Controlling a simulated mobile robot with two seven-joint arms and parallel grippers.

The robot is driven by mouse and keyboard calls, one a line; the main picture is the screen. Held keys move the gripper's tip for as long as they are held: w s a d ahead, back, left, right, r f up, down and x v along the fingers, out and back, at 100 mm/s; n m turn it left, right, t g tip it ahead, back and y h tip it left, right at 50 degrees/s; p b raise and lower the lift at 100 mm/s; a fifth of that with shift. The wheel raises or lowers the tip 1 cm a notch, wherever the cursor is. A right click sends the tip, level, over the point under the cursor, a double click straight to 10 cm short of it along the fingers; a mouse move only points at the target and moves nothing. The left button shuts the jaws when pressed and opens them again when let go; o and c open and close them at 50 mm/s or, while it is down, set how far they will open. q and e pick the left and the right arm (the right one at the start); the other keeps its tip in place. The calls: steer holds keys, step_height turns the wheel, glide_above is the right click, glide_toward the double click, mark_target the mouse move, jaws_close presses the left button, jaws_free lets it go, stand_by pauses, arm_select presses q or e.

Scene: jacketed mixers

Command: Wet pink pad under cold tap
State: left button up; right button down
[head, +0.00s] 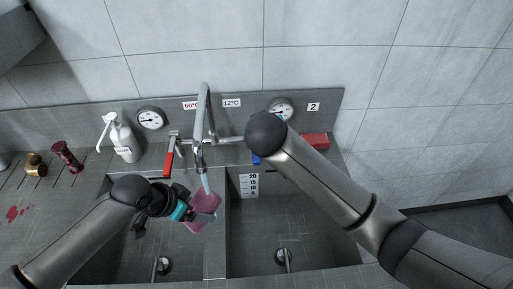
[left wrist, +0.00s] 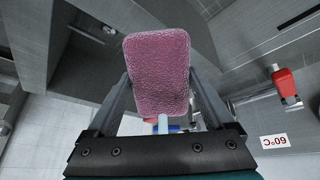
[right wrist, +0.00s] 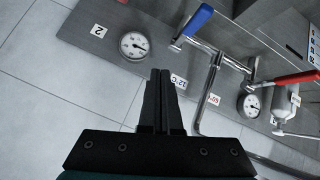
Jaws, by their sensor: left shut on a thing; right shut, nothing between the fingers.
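The pink pad (head: 204,206) is held over the sink below the tap spout (head: 200,150); it also fills the middle of the left wrist view (left wrist: 158,70). My left gripper (head: 205,215) is shut on it. A pale blue stream (head: 205,183) runs from the spout to the pad's upper part. The cold tap's blue lever (head: 256,160) is partly hidden behind my right arm in the head view; the right wrist view shows it clearly (right wrist: 192,22). My right gripper (right wrist: 160,75) is shut and empty, apart from the lever; my arm hides it in the head view.
The red hot lever (head: 169,163) is left of the spout. A white pump bottle (head: 123,138), a red-brown object (head: 67,157) and a brass object (head: 35,165) stand on the left counter. Gauges (head: 150,118) line the back panel. The right basin (head: 290,235) is empty.

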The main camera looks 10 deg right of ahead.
steer(key=s+a+r+m+g, duration=0.1)
steer(key=m, duration=0.1)
steer(key=m+g+y, duration=0.1)
steer(key=m, duration=0.1)
glide_above(257, 157)
steer(key=w, duration=0.1)
step_height(257, 157, down, 7)
steer(key=shift+w+f, duration=0.1)
steer(key=shift+w, duration=0.05)
steer(key=f, duration=0.3)
steer(key=shift+s+f, duration=0.1)
steer(key=shift+s, duration=0.2)
steer(key=shift+f, duration=0.35)
steer(key=shift+s+f, duration=0.25)
steer(key=shift+f, duration=0.4)
steer(key=shift+s+f, duration=0.25)
steer(key=shift+f, duration=0.4)
